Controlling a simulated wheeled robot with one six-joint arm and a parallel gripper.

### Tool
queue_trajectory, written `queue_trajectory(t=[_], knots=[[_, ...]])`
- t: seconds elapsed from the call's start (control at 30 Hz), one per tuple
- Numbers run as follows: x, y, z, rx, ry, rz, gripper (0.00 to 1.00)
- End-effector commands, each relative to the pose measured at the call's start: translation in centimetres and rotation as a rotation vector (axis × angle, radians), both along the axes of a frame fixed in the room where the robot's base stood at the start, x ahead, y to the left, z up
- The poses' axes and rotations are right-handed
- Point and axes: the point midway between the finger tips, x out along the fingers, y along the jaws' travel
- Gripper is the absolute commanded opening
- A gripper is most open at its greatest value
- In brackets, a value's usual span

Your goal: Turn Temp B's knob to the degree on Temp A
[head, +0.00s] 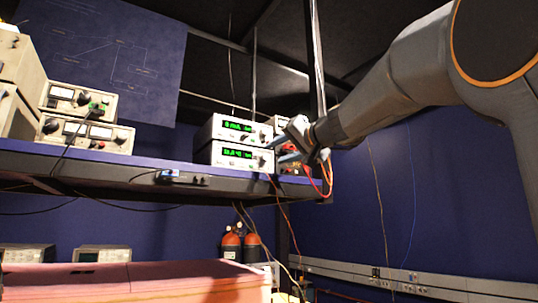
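Two white instruments with green lit displays are stacked near the right end of a raised blue shelf. The upper unit (222,130) and the lower unit (221,157) both show digits too small to read. I cannot read any Temp A or Temp B label. My gripper (274,150) comes in from the right, in front of the right side of the two units. Its two fingers are apart, with nothing seen between them. It covers part of the fronts, so the knobs there are hard to make out. I cannot tell whether the fingers touch a unit.
Beige instruments (75,98) with dials stand on the left of the blue shelf (100,160). Red and orange cables (327,182) hang by the shelf's right end, below my gripper. Orange cylinders (231,244) stand lower down. The space by the right wall is mostly open.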

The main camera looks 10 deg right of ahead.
Motion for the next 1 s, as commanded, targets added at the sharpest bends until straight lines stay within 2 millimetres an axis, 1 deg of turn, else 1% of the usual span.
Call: queue_trajectory(t=[0.03, 0.1, 0.3, 0.43, 0.67, 0.77, 0.9, 1.0], knots=[[0.8, 0.4, 0.2, 0.001, 0.003, 0.003, 0.38], [1.8, 0.8, 0.2, 0.001, 0.002, 0.003, 0.38], [3.9, 1.4, 0.0, -0.001, 0.003, 0.001, 0.38], [4.3, 1.6, 0.0, 0.0, 0.001, 0.001, 0.38], [4.4, 1.6, -0.1, 0.0, 0.001, 0.0, 0.38], [4.4, 1.6, -0.1, 0.0, 0.001, 0.0, 0.23], [4.4, 1.6, -0.1, 0.0, 0.001, 0.0, 0.0], [4.4, 1.6, -0.1, 0.0, 0.002, 0.0, 0.0]])
